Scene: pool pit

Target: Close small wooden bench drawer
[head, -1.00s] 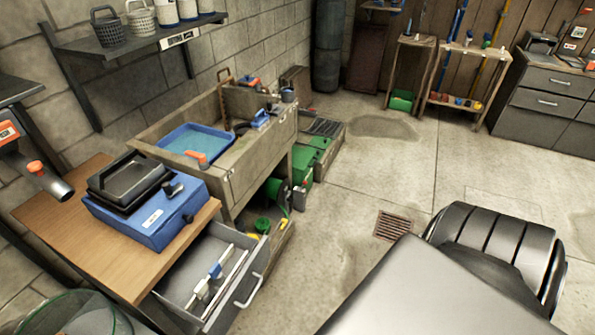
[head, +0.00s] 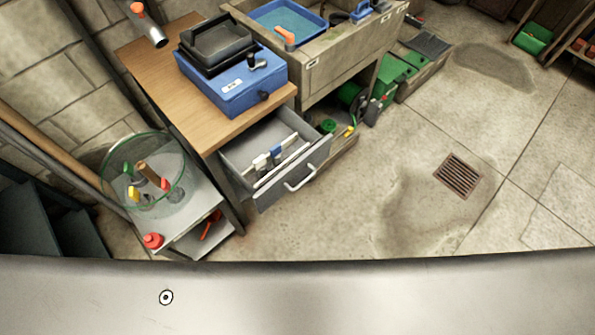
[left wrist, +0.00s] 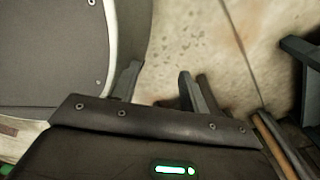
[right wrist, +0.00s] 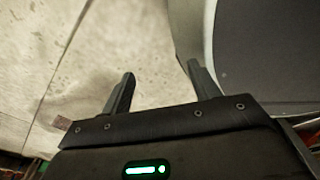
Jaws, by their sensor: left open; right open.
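The small wooden bench (head: 160,75) stands left of centre in the head view. Its grey drawer (head: 318,160) is pulled well out toward the right, with a pale bar handle (head: 300,179) on its front. White and blue items (head: 270,158) lie inside the drawer. My left gripper (left wrist: 158,85) is open and empty over bare floor in the left wrist view. My right gripper (right wrist: 158,85) is open and empty over floor in the right wrist view. Neither gripper shows in the head view, and neither is near the drawer.
A blue case with black trays (head: 230,85) sits on the bench. A stone sink (head: 335,65) stands behind it. A floor grate (head: 458,176) lies at right. Open floor is clear before the drawer.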

